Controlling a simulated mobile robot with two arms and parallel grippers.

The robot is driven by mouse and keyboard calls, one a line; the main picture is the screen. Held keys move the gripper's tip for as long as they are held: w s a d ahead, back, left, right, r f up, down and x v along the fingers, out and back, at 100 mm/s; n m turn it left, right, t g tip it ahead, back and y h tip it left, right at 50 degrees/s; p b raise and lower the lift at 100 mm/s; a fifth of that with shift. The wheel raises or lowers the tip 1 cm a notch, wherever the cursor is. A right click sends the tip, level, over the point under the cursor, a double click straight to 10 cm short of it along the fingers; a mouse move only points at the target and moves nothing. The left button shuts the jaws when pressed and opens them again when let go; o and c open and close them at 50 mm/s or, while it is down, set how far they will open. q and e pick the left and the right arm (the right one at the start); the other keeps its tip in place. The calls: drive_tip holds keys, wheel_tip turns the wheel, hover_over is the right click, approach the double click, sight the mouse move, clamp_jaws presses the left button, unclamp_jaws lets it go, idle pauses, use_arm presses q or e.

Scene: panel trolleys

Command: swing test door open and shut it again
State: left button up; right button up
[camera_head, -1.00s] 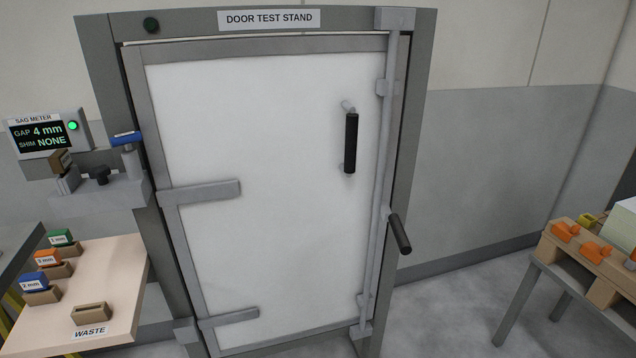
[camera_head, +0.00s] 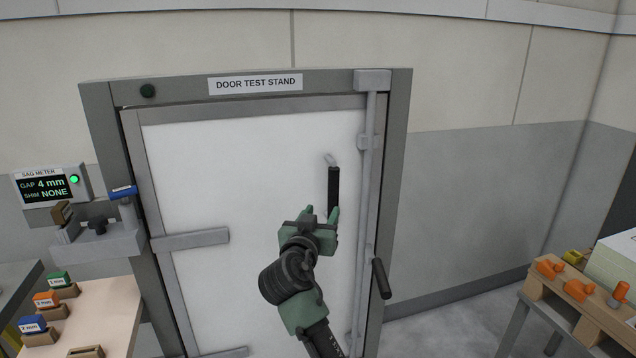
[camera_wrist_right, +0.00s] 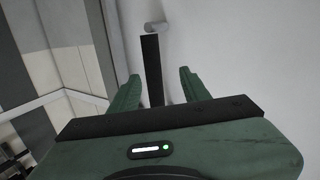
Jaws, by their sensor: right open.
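The white test door (camera_head: 230,180) stands shut in its grey frame, under a "DOOR TEST STAND" label. Its black upright pull handle (camera_head: 334,186) is on the right part of the door. My right gripper (camera_head: 322,210) is open at the handle's lower part. In the right wrist view the handle (camera_wrist_right: 152,70) runs between the two green fingers (camera_wrist_right: 157,85), with a gap on each side. A vertical grey latch rod (camera_head: 368,200) with a black lever (camera_head: 381,279) runs along the door's right edge. My left gripper is not in view.
A sag meter (camera_head: 50,186) reading "GAP 4 mm, SHIM NONE" is left of the frame, above a bracket shelf (camera_head: 100,246). A table (camera_head: 115,310) with coloured shim blocks stands lower left. A wooden rack (camera_head: 570,312) with orange parts stands at right.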

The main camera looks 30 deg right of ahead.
sight(332, 189)
drive_tip(key=shift+m+h, duration=0.4)
drive_tip(key=shift+m, duration=0.2)
drive_tip(key=w+d+r+p, duration=0.1)
drive_tip(key=w+d+r, duration=0.1)
drive_tip(key=d, duration=0.1)
drive_tip(key=w+d+r+p, duration=0.1)
drive_tip(key=d, duration=0.1)
drive_tip(key=shift+w+r+p, duration=0.2)
drive_tip(key=shift+r+p, duration=0.1)
drive_tip(key=shift+r, duration=0.1)
drive_tip(key=shift+w+d+f, duration=0.1)
drive_tip(key=shift+w+d, duration=0.4)
drive_tip(key=shift+d, duration=0.05)
clamp_jaws()
drive_tip(key=shift+f, duration=0.1)
